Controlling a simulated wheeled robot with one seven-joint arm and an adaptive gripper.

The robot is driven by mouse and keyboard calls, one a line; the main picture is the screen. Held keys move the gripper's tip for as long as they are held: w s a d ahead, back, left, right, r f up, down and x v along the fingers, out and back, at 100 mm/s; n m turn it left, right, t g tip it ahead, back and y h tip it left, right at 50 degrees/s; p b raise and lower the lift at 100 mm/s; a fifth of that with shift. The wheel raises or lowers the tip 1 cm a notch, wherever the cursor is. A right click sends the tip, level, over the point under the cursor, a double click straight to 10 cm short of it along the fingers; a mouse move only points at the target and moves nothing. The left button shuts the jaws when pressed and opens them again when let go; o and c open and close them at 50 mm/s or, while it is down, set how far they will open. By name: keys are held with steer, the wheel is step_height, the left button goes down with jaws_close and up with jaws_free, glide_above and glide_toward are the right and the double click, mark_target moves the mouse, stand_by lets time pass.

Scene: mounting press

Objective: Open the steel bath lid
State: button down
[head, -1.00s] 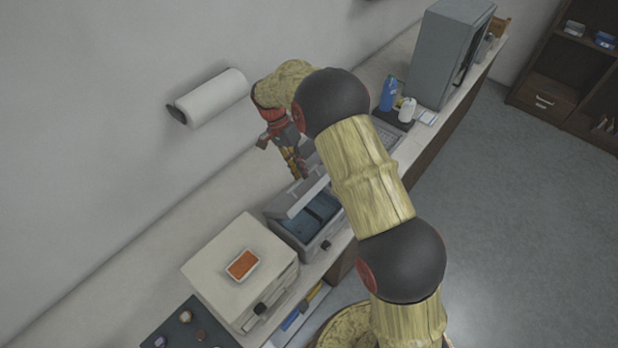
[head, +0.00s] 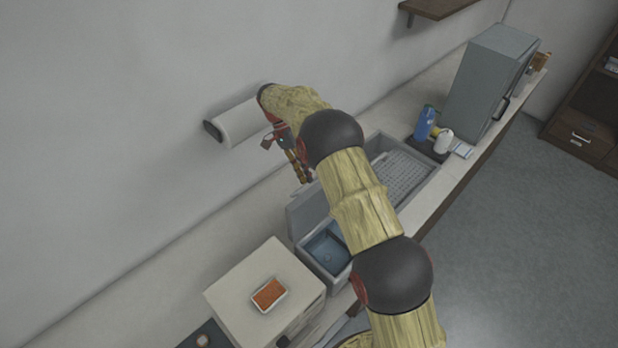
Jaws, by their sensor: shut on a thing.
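The steel bath (head: 322,272) is a grey open-topped box on the counter, with blue inside it. Its lid (head: 306,212) is raised and stands steeply up along the wall side of the bath. My gripper (head: 303,176) is at the lid's top edge, fingers pointing down and shut on it. My arm hides the right part of the bath and lid, and the exact contact is small in the picture.
A cream box (head: 245,290) with an orange-filled tray (head: 268,295) on top stands in front of the bath. A paper roll (head: 240,122) hangs on the wall beside my wrist. Beyond are a sink (head: 405,172), a blue bottle (head: 425,123) and a grey cabinet (head: 490,82).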

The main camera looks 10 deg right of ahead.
steer(key=f, duration=0.3)
steer(key=shift+a, duration=0.25)
steer(key=c, duration=2.2)
jaws_free()
steer(key=shift+d, duration=0.1)
steer(key=shift+c, duration=0.2)
steer(key=shift+o, duration=1.2)
steer(key=shift+w+r, duration=0.2)
steer(key=shift+w, duration=0.15)
steer(key=shift+o, duration=0.6)
steer(key=shift+s+r, duration=0.15)
steer(key=shift+r, duration=0.05)
steer(key=shift+w+r, duration=0.1)
steer(key=shift+w, duration=0.1)
